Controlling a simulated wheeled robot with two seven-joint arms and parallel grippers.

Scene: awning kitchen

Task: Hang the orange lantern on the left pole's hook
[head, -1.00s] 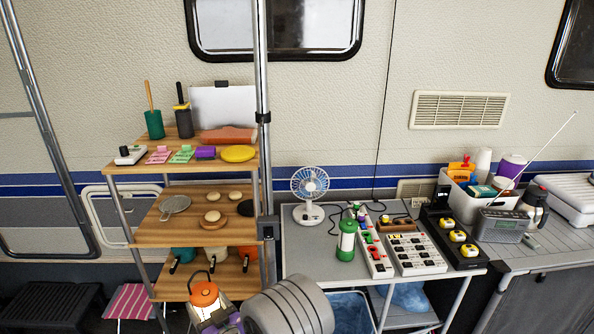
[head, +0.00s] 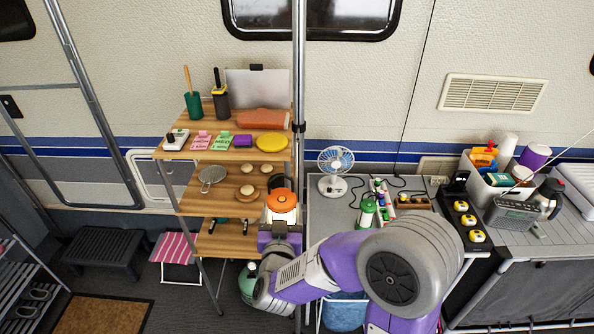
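The orange lantern (head: 282,203) is upright, with an orange top, a pale lit body and a dark raised handle, in front of the wooden shelf's right side. My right gripper (head: 280,230), on the purple and grey arm from the lower right, is at the lantern's lower body and appears shut on it; the fingertips are mostly hidden. A silver vertical pole (head: 299,80) with a black collar (head: 299,127) stands just right of the lantern. No hook can be made out on it. My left gripper is not in view.
A wooden shelf (head: 190,152) with jars, sponges and notes stands close behind and left of the lantern. A grey table (head: 322,215) holds a fan (head: 335,170) and a green lantern (head: 367,212). A black step (head: 105,252) and pink striped stool (head: 177,248) stand at lower left.

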